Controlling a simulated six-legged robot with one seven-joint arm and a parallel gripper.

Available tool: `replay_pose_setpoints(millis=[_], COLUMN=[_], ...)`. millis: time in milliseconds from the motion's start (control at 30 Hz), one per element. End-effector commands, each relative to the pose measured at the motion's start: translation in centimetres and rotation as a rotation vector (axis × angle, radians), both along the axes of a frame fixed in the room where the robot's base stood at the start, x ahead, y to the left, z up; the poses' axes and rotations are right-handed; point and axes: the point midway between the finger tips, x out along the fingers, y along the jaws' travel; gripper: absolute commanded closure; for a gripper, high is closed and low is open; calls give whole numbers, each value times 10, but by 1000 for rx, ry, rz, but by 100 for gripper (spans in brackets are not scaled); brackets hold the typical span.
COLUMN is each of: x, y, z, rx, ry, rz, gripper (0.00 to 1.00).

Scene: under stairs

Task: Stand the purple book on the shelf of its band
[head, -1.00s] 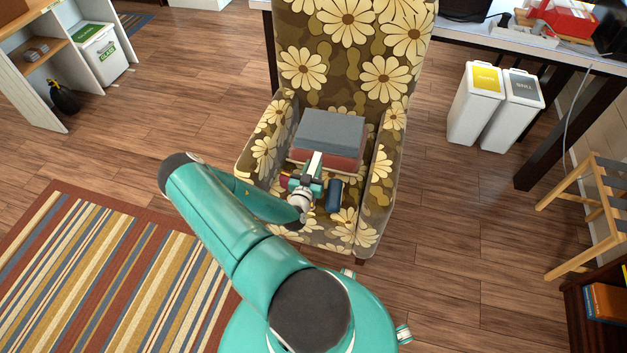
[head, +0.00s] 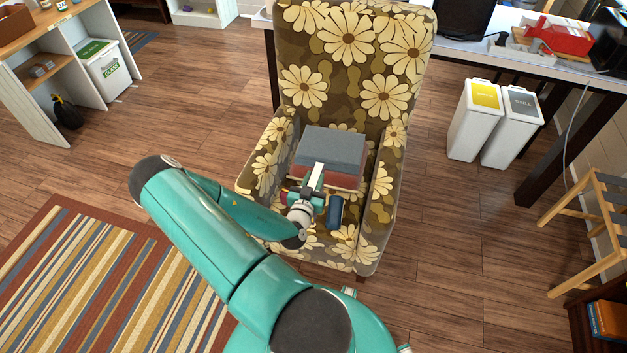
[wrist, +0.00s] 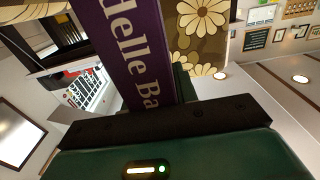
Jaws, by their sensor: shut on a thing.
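The purple book (wrist: 140,50) fills the middle of the wrist view, with pale letters "Helle Ba" on its spine. It stands up from my gripper (wrist: 170,115), which is shut on it. In the head view my gripper (head: 309,192) is over the seat of the flowered armchair (head: 347,237), in front of a stack of books; the purple book is mostly hidden there. A dark bookcase at the bottom right corner holds orange and blue books (head: 607,318); only a small part of it shows. I cannot tell which shelf matches the purple book.
A grey-topped book stack (head: 332,147) lies on the armchair, and a dark blue object (head: 335,212) is beside my gripper. A wooden rack (head: 590,225) stands at the right, near two white bins (head: 474,120). A striped rug (head: 85,285) and open floor lie left.

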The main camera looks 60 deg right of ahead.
Motion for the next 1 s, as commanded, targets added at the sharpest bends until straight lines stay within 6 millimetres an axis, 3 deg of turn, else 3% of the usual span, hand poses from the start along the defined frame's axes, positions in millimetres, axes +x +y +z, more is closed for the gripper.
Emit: replay_pose_setpoints(millis=[67, 300, 500, 833, 1000], x=[-5, -28, -41, -45, -37], y=[10, 54, 80, 87, 88], z=[14, 33, 46, 50, 48], rx=[-2, 0, 0, -2, -2], ry=[0, 1, 0, 0, -1], rz=[0, 1, 1, 0, 20], gripper=[100, 100, 100, 100, 100])
